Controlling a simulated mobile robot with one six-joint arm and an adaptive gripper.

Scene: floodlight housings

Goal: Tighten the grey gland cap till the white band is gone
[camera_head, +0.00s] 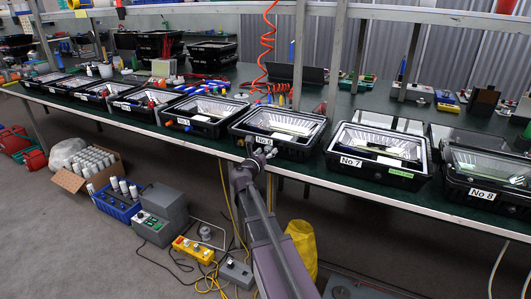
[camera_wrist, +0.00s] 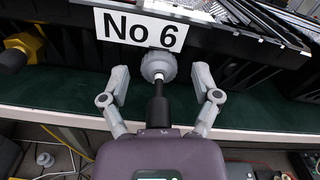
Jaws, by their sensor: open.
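The grey gland cap (camera_wrist: 158,66) sits on the front of the black housing labelled No 6 (camera_wrist: 140,30), just below the label in the wrist view. A small white patch (camera_wrist: 158,77) shows at its near end, above a black stem or cable (camera_wrist: 158,108). My gripper (camera_wrist: 161,72) is open, one finger on each side of the cap, with clear gaps on both sides. In the head view my gripper (camera_head: 246,168) is at the front of the No 6 housing (camera_head: 278,132); the cap is too small to make out clearly there.
A yellow-and-black fitting (camera_wrist: 24,46) sticks out left of the cap. Housings No 7 (camera_head: 377,160) and No 8 (camera_head: 488,180) stand to the right on the green bench, with several more to the left. Below are a grey box (camera_head: 160,213) and yellow cables.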

